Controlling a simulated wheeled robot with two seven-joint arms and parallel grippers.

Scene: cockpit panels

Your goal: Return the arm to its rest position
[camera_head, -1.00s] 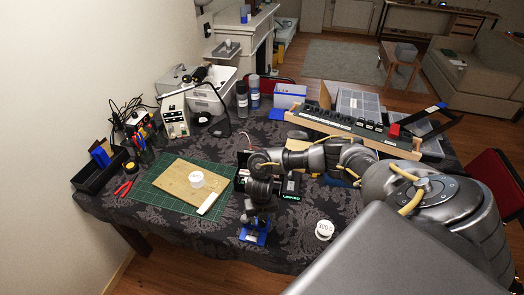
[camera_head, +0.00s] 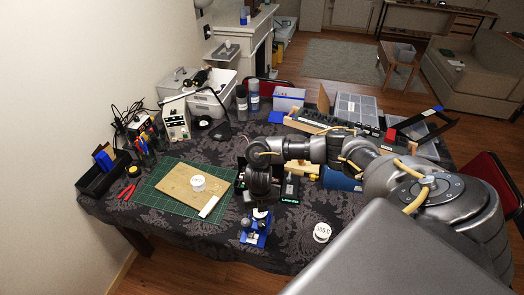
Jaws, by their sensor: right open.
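My right arm (camera_head: 385,172) comes in from the right and reaches over the table. Its forearm runs left and then bends down at the wrist. My right gripper (camera_head: 260,210) points down over the front middle of the table and is open, with nothing seen between its fingers. A blue object (camera_head: 255,230) shows just below it; whether they touch cannot be told. A dark device with green lettering (camera_head: 289,201) is beside the gripper on the right, partly hidden by the arm. My left gripper is not in view.
Bins, bottles and a long panel (camera_head: 310,122) fill the back. The front cloth is mostly clear.

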